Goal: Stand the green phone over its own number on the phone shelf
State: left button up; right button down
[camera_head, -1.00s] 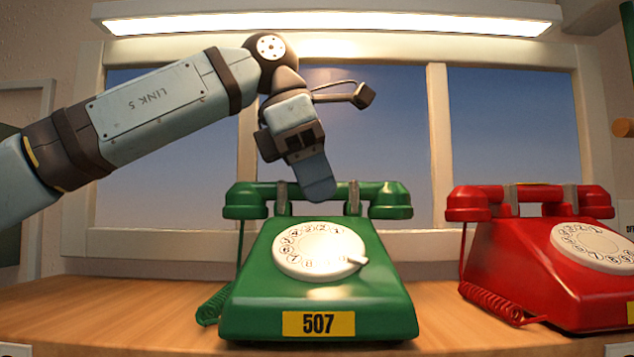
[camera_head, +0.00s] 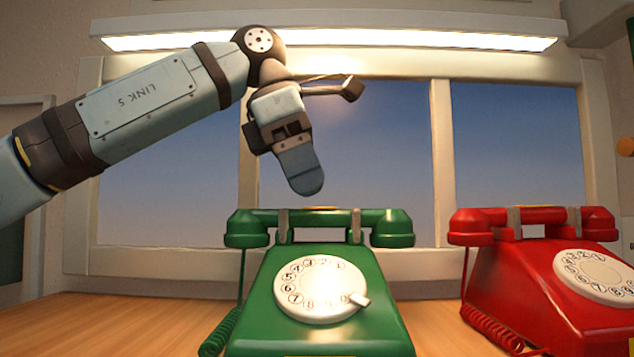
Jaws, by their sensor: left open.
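The green phone (camera_head: 322,330) stands upright on the wooden surface in the middle of the head view, its handset (camera_head: 320,217) in the cradle and its white dial facing me. Only the top edge of its yellow number label shows at the bottom of the picture. My left gripper (camera_head: 303,184) hangs above the handset, pointing down, apart from it and empty. It is open, though I see it side-on with one finger covering the other. My right gripper is not in view.
A red phone (camera_head: 545,290) stands to the right, with its coiled cord (camera_head: 492,328) towards the green phone. The wooden surface (camera_head: 120,318) is clear at the left. A window (camera_head: 165,170) and a lit lamp (camera_head: 330,35) are behind and above.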

pick_arm(q)
jog(key=a, duration=1.2)
jog(key=shift+a+r+b, duration=0.15)
jog(key=shift+r+b, duration=0.25)
jog(key=shift+b, duration=0.05)
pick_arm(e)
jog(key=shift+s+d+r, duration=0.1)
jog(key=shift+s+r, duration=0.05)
